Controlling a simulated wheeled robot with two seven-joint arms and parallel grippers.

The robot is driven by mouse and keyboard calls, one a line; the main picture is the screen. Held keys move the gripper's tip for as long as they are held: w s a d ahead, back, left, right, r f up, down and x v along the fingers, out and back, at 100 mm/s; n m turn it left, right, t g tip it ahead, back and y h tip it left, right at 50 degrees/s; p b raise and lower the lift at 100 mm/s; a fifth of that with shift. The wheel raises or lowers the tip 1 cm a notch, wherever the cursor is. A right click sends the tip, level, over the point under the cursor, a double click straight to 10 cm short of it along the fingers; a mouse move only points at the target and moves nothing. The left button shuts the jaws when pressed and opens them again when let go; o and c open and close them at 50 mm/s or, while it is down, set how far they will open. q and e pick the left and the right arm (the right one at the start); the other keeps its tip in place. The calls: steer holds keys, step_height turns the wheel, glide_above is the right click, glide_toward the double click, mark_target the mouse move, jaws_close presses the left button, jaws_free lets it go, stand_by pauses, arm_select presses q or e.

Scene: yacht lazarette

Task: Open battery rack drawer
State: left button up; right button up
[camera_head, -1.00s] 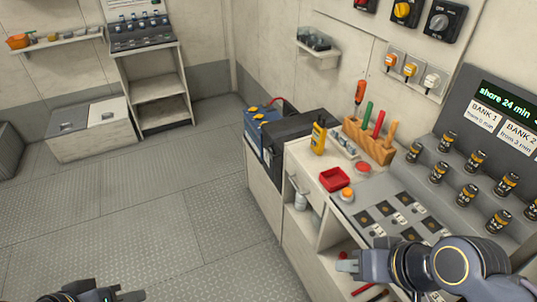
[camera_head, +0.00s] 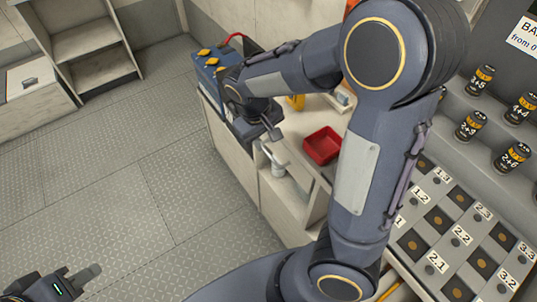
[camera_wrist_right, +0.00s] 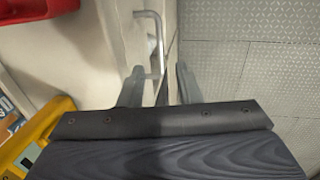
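The silver bar handle (camera_head: 268,157) is on the pale cabinet front below the counter edge; I take this front to be the drawer. The handle (camera_wrist_right: 154,38) shows at top centre in the right wrist view. My right gripper (camera_head: 272,128) is beside the dark battery box, just above the handle. In the right wrist view the right gripper (camera_wrist_right: 158,85) has its fingers apart, with the lower end of the handle between them; contact cannot be told. My left gripper (camera_head: 85,278) is at the bottom left over the floor, away from the cabinet; its opening is unclear.
A blue battery (camera_head: 208,68) with yellow caps stands behind my right forearm. A red tray (camera_head: 322,146) and a partly hidden yellow meter (camera_head: 297,102) are on the counter. The floor (camera_head: 120,190) left of the cabinet is clear.

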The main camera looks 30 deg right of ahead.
mark_target(270, 156)
steer(key=f, duration=0.3)
steer(key=d+f+b, duration=0.1)
steer(key=f, duration=0.2)
steer(key=shift+d+f, duration=0.15)
steer(key=shift+f, duration=0.2)
jaws_close()
